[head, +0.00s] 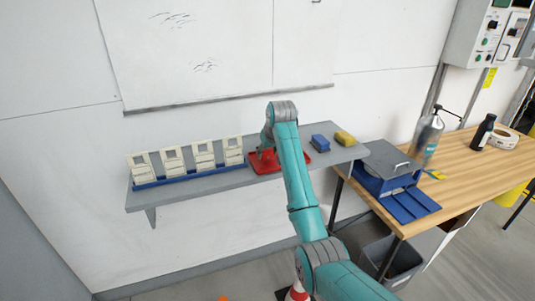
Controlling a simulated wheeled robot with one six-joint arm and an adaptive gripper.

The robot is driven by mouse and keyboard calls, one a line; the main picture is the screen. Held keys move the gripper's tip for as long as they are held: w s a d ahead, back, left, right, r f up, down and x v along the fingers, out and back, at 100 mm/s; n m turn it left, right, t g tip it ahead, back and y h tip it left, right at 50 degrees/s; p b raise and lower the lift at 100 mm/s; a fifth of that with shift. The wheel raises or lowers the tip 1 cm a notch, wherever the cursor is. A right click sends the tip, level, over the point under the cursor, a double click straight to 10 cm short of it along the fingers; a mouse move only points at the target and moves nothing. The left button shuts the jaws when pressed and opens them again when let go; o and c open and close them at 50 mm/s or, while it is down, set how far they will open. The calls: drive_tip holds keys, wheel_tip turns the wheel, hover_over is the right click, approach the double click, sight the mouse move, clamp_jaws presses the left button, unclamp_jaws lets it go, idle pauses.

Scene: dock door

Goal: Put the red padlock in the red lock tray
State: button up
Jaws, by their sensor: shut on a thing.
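The red lock tray (256,167) lies on the grey wall shelf, right of the blue rack. My arm crosses in front of it and hides its middle. My gripper (266,149) points down at the left part of the tray and is small and partly hidden behind the arm. It is shut on a red thing, which I take to be the red padlock (268,155). The padlock is low over or in the tray; red against red, I cannot tell whether it touches the tray floor.
A blue rack (190,178) with several cream card holders fills the shelf's left. A blue block (320,143) and a yellow block (344,138) sit at its right end.

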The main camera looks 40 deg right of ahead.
drive_tip(key=shift+f, duration=0.35)
drive_tip(key=o, duration=1.2)
drive_tip(key=shift+f, duration=0.1)
drive_tip(key=v, duration=1.2)
